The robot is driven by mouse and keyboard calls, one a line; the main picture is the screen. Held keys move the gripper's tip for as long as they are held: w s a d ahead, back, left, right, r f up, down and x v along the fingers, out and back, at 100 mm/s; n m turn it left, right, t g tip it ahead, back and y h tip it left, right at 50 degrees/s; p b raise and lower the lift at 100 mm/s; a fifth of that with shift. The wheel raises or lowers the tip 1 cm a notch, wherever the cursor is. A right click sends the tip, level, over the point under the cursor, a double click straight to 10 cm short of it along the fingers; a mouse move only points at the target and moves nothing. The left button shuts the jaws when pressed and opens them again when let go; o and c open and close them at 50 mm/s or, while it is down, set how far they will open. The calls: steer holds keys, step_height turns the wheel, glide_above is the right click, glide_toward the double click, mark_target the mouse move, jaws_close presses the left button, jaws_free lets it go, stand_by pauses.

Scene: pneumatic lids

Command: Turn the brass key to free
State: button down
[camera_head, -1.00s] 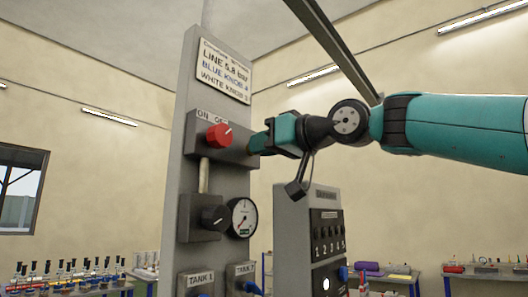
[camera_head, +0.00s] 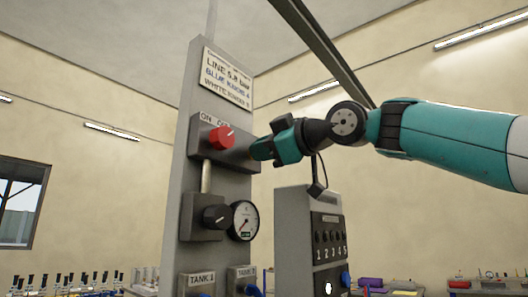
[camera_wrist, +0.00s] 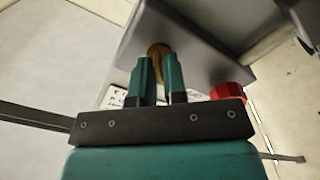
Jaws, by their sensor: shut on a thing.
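The brass key (camera_wrist: 158,49) shows in the wrist view as a rounded, yellow-brown piece at the side of a grey box. My gripper (camera_wrist: 159,62) has its two teal fingers on either side of the key and is shut on it. In the head view my gripper (camera_head: 258,150) reaches from the right to the side of the grey switch box (camera_head: 240,153). The key itself is hidden there behind the fingers. I cannot read how far the key is turned.
A red knob (camera_head: 221,137) under an ON/OFF label sits on the box front; it also shows in the wrist view (camera_wrist: 229,92). Below are a black knob (camera_head: 216,216) and a gauge (camera_head: 244,221). A numbered grey cabinet (camera_head: 295,230) stands below my arm.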

steer(key=shift+n, duration=0.3)
stand_by(0.4)
steer(key=c, duration=1.3)
jaws_free()
steer(key=shift+s, duration=0.1)
steer(key=shift+b+v, duration=2.1)
steer(key=shift+v, duration=6.6)
steer(key=shift+a+f, duration=0.1)
steer(key=shift+f, duration=0.05)
